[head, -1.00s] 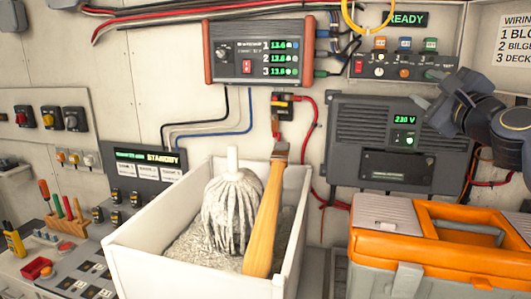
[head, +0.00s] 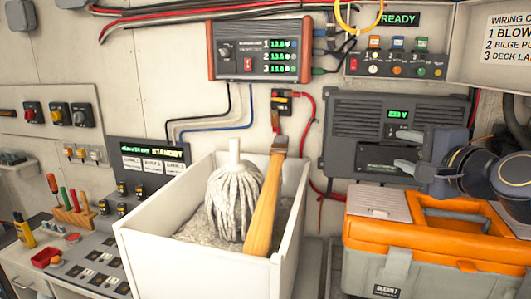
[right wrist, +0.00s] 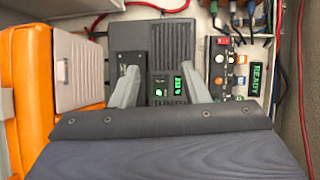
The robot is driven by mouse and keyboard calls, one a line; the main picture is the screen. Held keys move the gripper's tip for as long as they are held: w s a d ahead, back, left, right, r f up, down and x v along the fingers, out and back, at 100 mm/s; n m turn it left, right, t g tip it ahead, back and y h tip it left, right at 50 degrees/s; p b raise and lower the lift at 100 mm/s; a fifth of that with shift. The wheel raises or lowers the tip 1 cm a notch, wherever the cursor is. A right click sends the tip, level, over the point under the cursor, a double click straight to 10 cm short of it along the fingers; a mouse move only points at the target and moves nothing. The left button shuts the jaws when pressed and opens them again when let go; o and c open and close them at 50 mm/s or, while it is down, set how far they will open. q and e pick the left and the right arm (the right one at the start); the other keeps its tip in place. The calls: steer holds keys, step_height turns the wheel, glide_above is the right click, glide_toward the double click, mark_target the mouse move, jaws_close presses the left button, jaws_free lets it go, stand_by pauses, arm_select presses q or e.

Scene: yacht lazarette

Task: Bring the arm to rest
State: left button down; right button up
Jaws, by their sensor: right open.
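My right gripper (head: 404,151) comes in from the right in the head view, in front of the grey inverter unit (head: 345,125) and above the orange toolbox (head: 425,262). Its two pale fingers are apart with nothing between them. In the right wrist view the spread fingers of the right gripper (right wrist: 157,80) point toward the inverter (right wrist: 165,45) with its green display. Whether they touch it cannot be told; they look clear of it. My left gripper is not in view.
A white bin (head: 190,260) holds a mop head (head: 233,200) and a wooden-handled tool (head: 265,215). The switch panel (head: 398,65) is above the inverter. A charger box (head: 258,50) and red cables (head: 309,120) are on the wall. Small tools (head: 70,205) stand at left.

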steer(key=s+a+f+n+g, duration=0.3)
steer(key=s+f+n+g, duration=0.2)
steer(key=s+f, duration=0.8)
steer(key=s+a+f+n+g, duration=0.2)
steer(key=s+f+n+g, duration=0.3)
steer(key=s+f, duration=0.8)
step_height(320, 180, down, 7)
steer(key=n, duration=0.3)
steer(key=shift+s+a+n+g, duration=0.3)
steer(key=shift+s+a, duration=0.1)
